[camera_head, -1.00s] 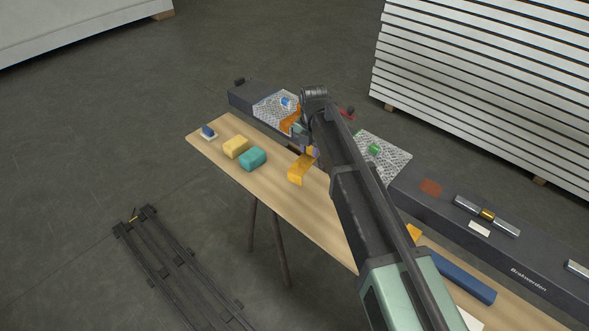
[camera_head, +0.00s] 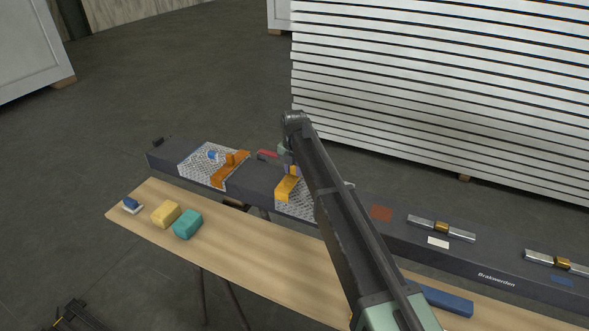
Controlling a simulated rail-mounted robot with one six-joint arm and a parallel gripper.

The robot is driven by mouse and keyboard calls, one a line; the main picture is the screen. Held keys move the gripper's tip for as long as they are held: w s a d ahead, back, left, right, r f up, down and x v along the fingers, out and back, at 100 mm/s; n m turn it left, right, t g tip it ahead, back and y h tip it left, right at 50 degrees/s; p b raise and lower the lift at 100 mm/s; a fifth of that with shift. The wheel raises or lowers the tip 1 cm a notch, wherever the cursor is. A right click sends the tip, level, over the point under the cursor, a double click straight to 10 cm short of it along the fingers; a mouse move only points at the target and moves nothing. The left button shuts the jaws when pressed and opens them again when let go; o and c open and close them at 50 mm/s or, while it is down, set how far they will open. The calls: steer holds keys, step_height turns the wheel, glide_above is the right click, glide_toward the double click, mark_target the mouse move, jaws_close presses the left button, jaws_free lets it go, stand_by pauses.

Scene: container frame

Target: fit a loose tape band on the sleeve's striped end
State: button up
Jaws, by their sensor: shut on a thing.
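A yellow-orange tape band (camera_head: 287,189), bent like an open bracket, hangs at my gripper (camera_head: 291,170), which is shut on it. The band is over the right patterned patch (camera_head: 297,208) of the long dark beam; I cannot tell whether it touches. A darker orange band (camera_head: 231,170) lies across the left patterned patch (camera_head: 197,167), with a small blue-and-white piece (camera_head: 212,155) beside it. No striped sleeve end can be made out clearly. My arm hides part of the right patch and the beam behind it.
The dark beam (camera_head: 470,268) carries silver rods with gold clamps (camera_head: 442,227). The wooden table (camera_head: 260,262) in front holds a yellow block (camera_head: 165,214), a teal block (camera_head: 188,224) and a blue-and-white block (camera_head: 131,205). A white slatted stack (camera_head: 440,90) stands behind.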

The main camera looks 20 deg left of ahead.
steer(key=shift+f, duration=0.1)
steer(key=shift+f+b, duration=0.85)
steer(key=shift+f, duration=0.2)
steer(key=shift+f, duration=0.1)
steer(key=shift+f+b, duration=1.05)
steer(key=shift+b, duration=0.15)
steer(key=o, duration=1)
steer(key=shift+c, duration=0.2)
steer(key=shift+r, duration=0.1)
step_height(320, 180, up, 11)
steer(key=p, duration=1.1)
